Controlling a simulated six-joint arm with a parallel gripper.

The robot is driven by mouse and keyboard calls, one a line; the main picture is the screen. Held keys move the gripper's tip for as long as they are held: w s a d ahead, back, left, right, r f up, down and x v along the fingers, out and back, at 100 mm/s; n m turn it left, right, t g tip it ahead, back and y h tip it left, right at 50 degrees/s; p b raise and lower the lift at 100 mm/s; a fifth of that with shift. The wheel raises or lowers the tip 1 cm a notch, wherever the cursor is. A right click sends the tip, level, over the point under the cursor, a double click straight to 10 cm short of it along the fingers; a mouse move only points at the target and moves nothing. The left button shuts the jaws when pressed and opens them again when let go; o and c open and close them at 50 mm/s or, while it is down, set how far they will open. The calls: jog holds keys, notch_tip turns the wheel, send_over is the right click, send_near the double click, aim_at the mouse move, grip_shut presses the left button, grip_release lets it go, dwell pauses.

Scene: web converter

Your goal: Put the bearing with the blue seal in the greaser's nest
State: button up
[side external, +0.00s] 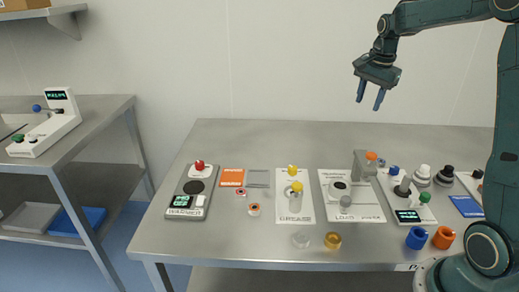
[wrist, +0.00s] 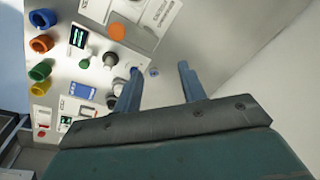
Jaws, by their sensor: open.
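My gripper (side external: 371,100) is open and empty, raised high above the back right of the table. In the wrist view its two blue fingers (wrist: 159,68) stand apart.
A warmer (side external: 180,206) stands at the left. A load panel (side external: 369,215) with a grey block (side external: 361,165) is right of the greaser. A blue cup (side external: 415,238), an orange cup (side external: 443,237) and an amber one (side external: 333,240) stand in front. The front left is clear.

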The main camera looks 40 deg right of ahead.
jog(key=d+f+m, duration=0.5)
jog(key=d+f, duration=0.2)
jog(key=d, duration=0.3)
jog(key=m+g+y, duration=0.1)
jog(key=m+g, duration=0.1)
jog(key=m, duration=0.2)
send_over(381, 161)
jog(key=shift+f, duration=8.15)
jog(key=shift+f, duration=0.1)
jog(key=shift+d+f, duration=0.15)
jog(key=shift+f, duration=2.35)
jog(key=shift+c, duration=0.2)
jog(key=c, duration=0.7)
jog(key=shift+r, duration=0.15)
